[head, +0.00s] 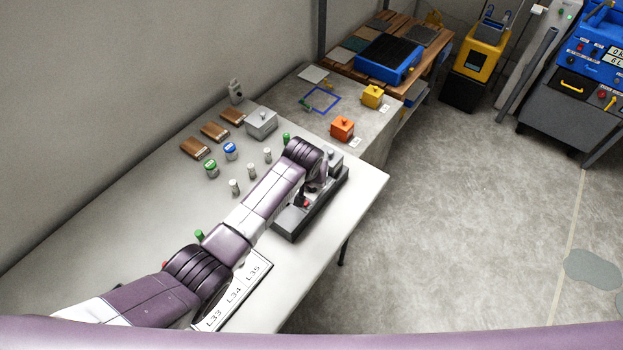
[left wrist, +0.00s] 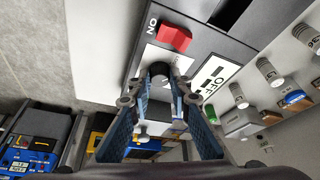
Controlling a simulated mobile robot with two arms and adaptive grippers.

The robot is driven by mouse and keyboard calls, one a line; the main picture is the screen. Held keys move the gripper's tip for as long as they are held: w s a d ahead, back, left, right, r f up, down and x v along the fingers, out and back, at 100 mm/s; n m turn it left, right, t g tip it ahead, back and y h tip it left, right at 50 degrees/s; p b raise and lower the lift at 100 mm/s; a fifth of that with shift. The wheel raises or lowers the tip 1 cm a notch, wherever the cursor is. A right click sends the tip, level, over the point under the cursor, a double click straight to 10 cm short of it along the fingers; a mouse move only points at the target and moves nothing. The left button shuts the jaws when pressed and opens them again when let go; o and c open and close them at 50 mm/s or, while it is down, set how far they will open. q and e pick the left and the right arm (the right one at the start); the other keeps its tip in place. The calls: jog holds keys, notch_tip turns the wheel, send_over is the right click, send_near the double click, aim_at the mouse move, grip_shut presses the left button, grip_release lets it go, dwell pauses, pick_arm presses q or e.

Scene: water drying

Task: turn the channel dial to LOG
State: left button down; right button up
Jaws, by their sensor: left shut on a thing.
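The dark grey control box (head: 297,226) stands near the table's right edge, partly hidden by my left arm in the head view. A round grey dial knob (left wrist: 158,69) stands on a white plate there. My left gripper (left wrist: 160,77) has its fingertips on both sides of the knob, shut on it. The dial's markings are mostly hidden by the fingers, and I cannot read LOG. My right gripper is in neither view.
Several small grey cylinders (head: 267,155), green-topped (head: 211,168) and blue-topped (head: 230,151) jars stand on the white table (head: 130,240). A silver box (head: 261,123) stands behind. A label strip (head: 236,295) lies near my forearm. Open floor is to the right.

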pick_arm(q)
jog(key=shift+d+r+n+y, duration=0.1)
jog(key=shift+n+y, duration=0.2)
jog(key=shift+n, duration=0.5)
jog(key=shift+w, duration=0.1)
jog(key=c, duration=1.8)
grip_release()
jog(key=shift+o, duration=0.2)
jog(key=v, duration=1.2)
